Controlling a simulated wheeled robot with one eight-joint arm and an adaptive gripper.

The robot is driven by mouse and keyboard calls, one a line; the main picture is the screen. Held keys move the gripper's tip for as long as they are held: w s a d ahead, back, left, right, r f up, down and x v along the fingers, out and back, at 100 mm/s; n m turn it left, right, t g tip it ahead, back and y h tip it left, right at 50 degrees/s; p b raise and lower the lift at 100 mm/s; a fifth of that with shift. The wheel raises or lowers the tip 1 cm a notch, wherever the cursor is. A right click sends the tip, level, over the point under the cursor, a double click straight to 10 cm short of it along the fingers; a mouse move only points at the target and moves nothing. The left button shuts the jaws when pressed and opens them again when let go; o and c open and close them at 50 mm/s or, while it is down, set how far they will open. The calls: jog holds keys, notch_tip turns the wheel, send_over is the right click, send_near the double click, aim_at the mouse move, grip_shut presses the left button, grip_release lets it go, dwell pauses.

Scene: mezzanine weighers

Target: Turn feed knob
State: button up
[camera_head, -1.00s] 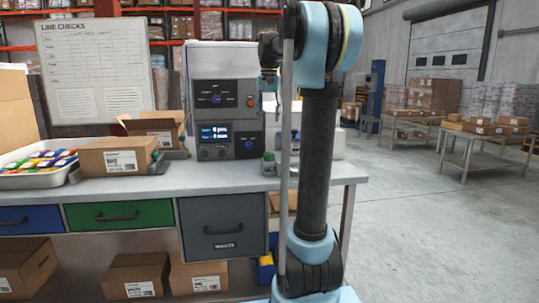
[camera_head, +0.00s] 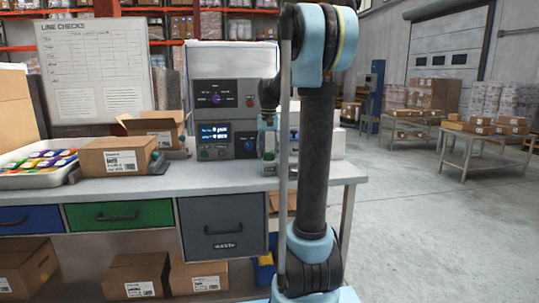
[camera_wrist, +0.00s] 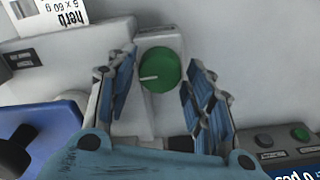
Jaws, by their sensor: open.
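A round green knob (camera_wrist: 160,69) with a white pointer line shows in the wrist view, on a grey mount. Its line points left in that picture. My gripper (camera_wrist: 160,62) is open, with one blue-padded finger on each side of the knob. A narrow gap shows on both sides, and I cannot tell whether either finger touches it. In the head view my gripper (camera_head: 268,147) hangs pointing down over the right part of the bench, beside the grey control panel (camera_head: 224,95). The knob is mostly hidden behind the fingers there.
The bench (camera_head: 110,188) carries an open carton (camera_head: 155,127), a closed carton (camera_head: 116,157) and a tray of coloured packs (camera_head: 40,178) on the left. In the wrist view a blue part with a black knob (camera_wrist: 14,152) lies left and a panel with small buttons (camera_wrist: 283,142) lies right.

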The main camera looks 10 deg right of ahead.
jog(key=shift+f, duration=0.3)
jog(key=shift+c, duration=0.6)
jog(key=c, duration=0.7)
jog(key=shift+n, duration=0.5)
jog(key=o, duration=0.8)
jog(key=shift+r, duration=0.15)
